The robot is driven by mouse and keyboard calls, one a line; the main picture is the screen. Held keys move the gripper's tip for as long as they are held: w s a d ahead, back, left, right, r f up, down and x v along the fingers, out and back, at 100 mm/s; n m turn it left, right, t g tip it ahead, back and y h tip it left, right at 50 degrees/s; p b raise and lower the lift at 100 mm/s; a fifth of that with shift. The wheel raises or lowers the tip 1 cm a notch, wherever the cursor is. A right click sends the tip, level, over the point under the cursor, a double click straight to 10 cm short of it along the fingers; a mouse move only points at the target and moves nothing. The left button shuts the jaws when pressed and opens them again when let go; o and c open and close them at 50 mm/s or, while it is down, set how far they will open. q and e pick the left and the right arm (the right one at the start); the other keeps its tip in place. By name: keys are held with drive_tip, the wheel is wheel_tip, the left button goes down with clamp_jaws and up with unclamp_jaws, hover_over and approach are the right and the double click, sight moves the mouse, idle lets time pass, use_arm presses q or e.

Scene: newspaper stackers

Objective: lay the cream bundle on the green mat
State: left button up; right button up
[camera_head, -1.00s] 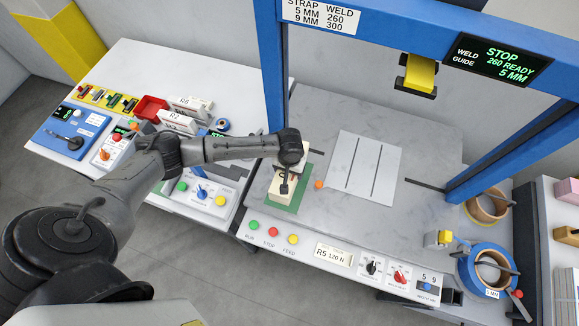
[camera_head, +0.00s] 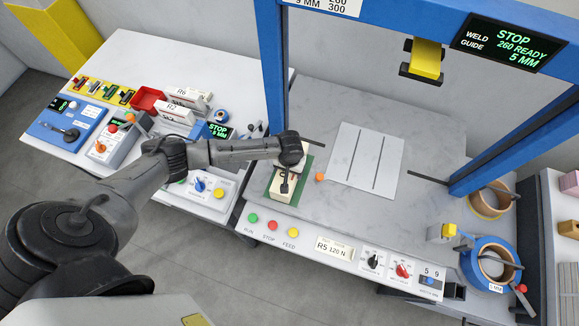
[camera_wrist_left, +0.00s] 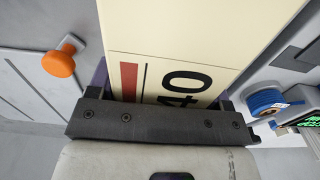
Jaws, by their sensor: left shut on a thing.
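The cream bundle (camera_head: 283,192) is under my left gripper (camera_head: 286,178) at the left front of the grey table. In the left wrist view the cream bundle (camera_wrist_left: 185,35) fills the space ahead of the left gripper (camera_wrist_left: 160,100), showing a red bar and black digits. The left gripper is shut on it. The green mat (camera_head: 303,172) shows around the bundle, which appears over it; whether the bundle rests on the mat or hangs just above it I cannot tell. The wrist and gripper hide part of both. My right gripper is not in view.
An orange knob (camera_head: 320,176) stands just right of the mat, beside a pale slotted plate (camera_head: 365,160). A blue frame (camera_head: 272,75) rises behind on the left. Control buttons (camera_head: 272,226) line the front edge. A white side table (camera_head: 110,65) holds devices and boxes.

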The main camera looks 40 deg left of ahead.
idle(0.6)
use_arm(q)
drive_tip(key=shift+f, duration=0.55)
drive_tip(key=o, duration=1.7)
drive_tip(key=shift+w, duration=0.1)
drive_tip(key=shift+o, duration=0.6)
drive_tip(key=shift+f, duration=0.1)
wheel_tip(320, 180, up, 14)
drive_tip(key=shift+p, duration=0.3)
